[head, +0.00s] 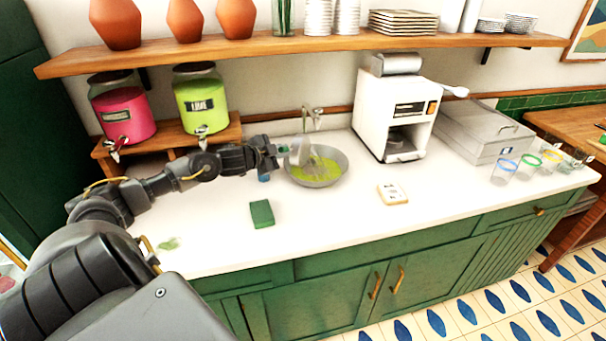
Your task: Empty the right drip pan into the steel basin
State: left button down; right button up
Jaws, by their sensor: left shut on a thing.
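The steel basin (341,178) sits on the white counter near the wall, with yellow-green liquid (318,172) in it. My left gripper (283,150) is at the basin's left rim, shut on a small pale pan (300,150). The pan looks tilted over the basin; its inside is hard to make out. The green dispenser labelled LIME (203,104) and the pink dispenser (124,112) stand on a wooden stand to the left. No pan shows clearly under either tap. My right gripper is not in view.
A green sponge (262,213), a small card (392,193) and a green spill (168,243) lie on the counter. Coloured-rim glasses (504,172) stand far right. The front middle is clear.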

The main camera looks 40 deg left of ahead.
pick_arm(q)
jog(key=w+d+f+m+g+y+b, duration=0.1)
jog(key=w+d+f+m+y+b, duration=0.1)
jog(key=d, duration=0.5)
jog(key=w+d+f+m+g+y+b, duration=0.1)
jog(key=w+d+f+m+y+b, duration=0.1)
jog(key=d+m+b, duration=0.4)
jog(key=w+d+f+m+g+y+b, duration=0.1)
jog(key=w+d+f+m+y+b, duration=0.1)
jog(key=d+m+y+b, duration=0.2)
jog(key=shift+w+d+f+y+b, duration=0.15)
jog(key=shift+w+d+y+b, duration=0.15)
jog(key=shift+d+b, duration=1.85)
jog(key=shift+d+p, duration=0.65)
